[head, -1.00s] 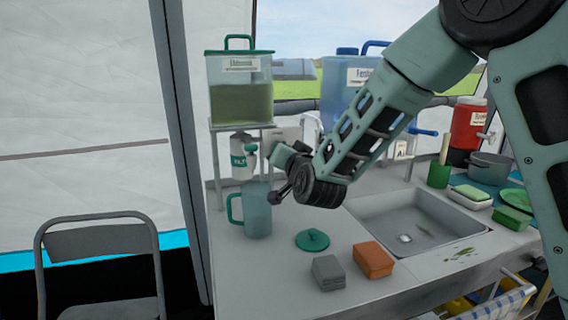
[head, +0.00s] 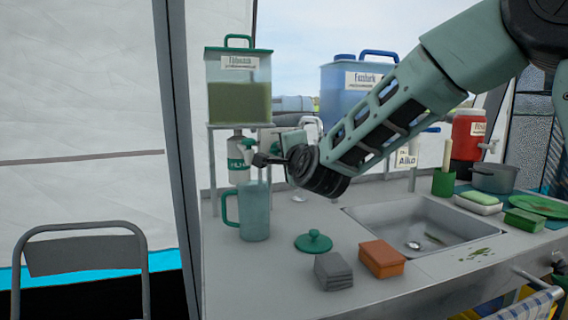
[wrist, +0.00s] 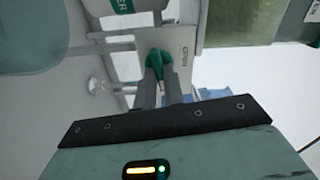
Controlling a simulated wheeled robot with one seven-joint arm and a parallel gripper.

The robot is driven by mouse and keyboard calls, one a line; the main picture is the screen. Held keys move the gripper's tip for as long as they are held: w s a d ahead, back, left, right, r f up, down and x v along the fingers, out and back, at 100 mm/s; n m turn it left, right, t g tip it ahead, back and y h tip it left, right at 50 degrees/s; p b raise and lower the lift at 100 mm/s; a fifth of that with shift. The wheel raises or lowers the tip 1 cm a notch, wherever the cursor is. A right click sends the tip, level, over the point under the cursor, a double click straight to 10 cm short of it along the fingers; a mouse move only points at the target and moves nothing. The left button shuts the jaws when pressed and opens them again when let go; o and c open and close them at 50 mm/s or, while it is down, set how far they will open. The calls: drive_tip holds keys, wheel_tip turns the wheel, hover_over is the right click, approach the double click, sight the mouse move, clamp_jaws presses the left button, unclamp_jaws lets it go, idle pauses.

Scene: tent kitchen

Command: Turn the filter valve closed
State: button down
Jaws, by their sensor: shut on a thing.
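The filter (head: 237,172) is a white cylinder with a green label, under the tank of murky green water (head: 240,102). Its green valve handle (head: 248,146) is at its upper right, partly hidden by my gripper (head: 258,159). In the wrist view the green handle (wrist: 155,62) sits between the fingertips of my gripper (wrist: 158,84), which is shut on it. A pale plate (wrist: 182,48) behind the handle has small lettering that seems to read "OPEN". A translucent teal pitcher (head: 255,212) stands upright below the filter.
A green lid (head: 314,242), a grey stack of cloths (head: 333,272) and an orange box (head: 382,258) lie on the counter before the sink (head: 430,222). A blue water container (head: 350,90) stands behind my arm. A chair (head: 85,250) is at left.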

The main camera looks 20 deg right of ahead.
drive_tip(key=shift+f+m+b, duration=0.15)
drive_tip(key=shift+m+b, duration=0.55)
drive_tip(key=shift+m, duration=0.1)
drive_tip(key=c, duration=1.5)
unclamp_jaws()
drive_tip(key=s, duration=1.7)
drive_tip(key=shift+s, duration=0.25)
